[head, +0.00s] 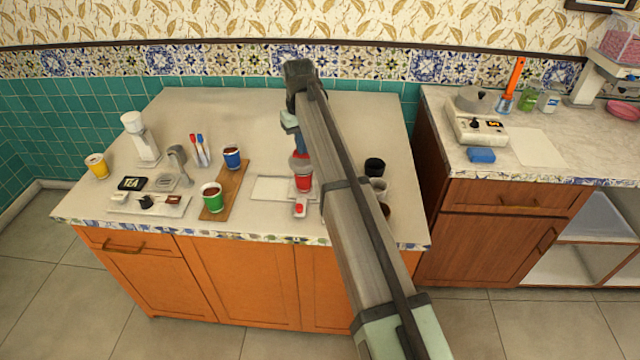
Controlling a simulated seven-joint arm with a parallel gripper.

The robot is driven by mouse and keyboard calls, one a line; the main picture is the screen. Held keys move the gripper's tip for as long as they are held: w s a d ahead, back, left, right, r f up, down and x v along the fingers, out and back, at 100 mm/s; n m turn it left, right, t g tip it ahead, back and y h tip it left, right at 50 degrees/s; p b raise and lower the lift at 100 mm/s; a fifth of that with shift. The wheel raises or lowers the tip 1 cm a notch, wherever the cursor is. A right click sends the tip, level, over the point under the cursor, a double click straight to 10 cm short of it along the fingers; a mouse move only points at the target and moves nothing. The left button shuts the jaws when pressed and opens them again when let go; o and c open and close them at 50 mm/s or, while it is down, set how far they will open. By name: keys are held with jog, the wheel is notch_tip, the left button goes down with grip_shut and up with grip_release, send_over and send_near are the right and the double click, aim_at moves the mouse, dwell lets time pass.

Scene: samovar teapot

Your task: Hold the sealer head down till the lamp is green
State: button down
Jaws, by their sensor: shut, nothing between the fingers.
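The cup sealer stands near the middle of the front part of the counter, on a pale base plate (270,189). Its grey round head (299,163) is just above a red cup (304,183), and a red part rises over the head. I cannot tell whether the head touches the cup. The lamp (299,208) on the small front block shows red, not green. My gripper (294,138) points down above the sealer head, shut and empty. My arm hides part of the gripper and the sealer's right side, so contact is unclear.
Left of the sealer, green (211,199) and blue (232,158) cups stand on a wooden board (227,191). A small tap (178,163) and a yellow cup (96,165) are farther left. A black cup (374,167) stands right of my arm.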

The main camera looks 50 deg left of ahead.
jog(key=shift+r, duration=2.4)
